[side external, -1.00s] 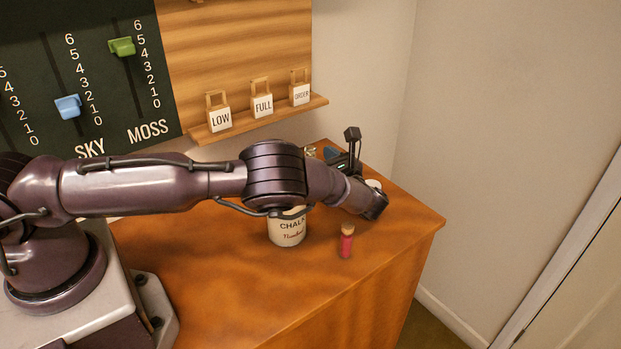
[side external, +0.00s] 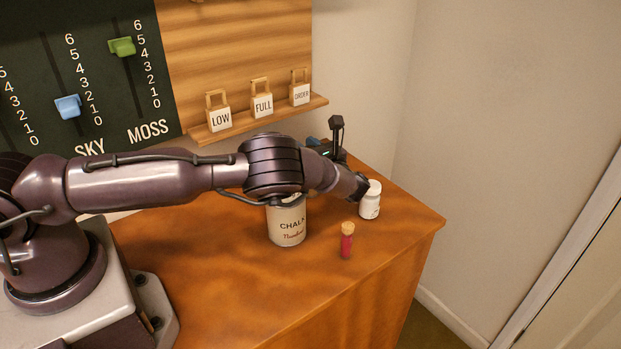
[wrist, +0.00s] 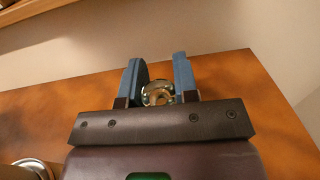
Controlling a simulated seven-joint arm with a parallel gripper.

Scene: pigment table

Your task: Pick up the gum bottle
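In the wrist view my gripper (wrist: 160,66) shows two blue fingers spread apart. A round, clear, glassy vessel (wrist: 158,94) with a gold-brown centre sits between them, seen from above; I cannot read a label on it, so I cannot confirm that it is the gum bottle. Contact with the fingers cannot be made out. In the side external view the fingers and this vessel are mostly hidden behind my wrist, at the back of the table. A white bottle (side external: 370,203) stands to the right of my wrist, its label too small to read.
A chalk jar (side external: 287,224) stands below my forearm. A corked red vial (side external: 346,243) stands on the wooden table (side external: 270,295) toward the front right. The wall shelf (side external: 258,123) with tagged blocks is behind. The table's front is clear.

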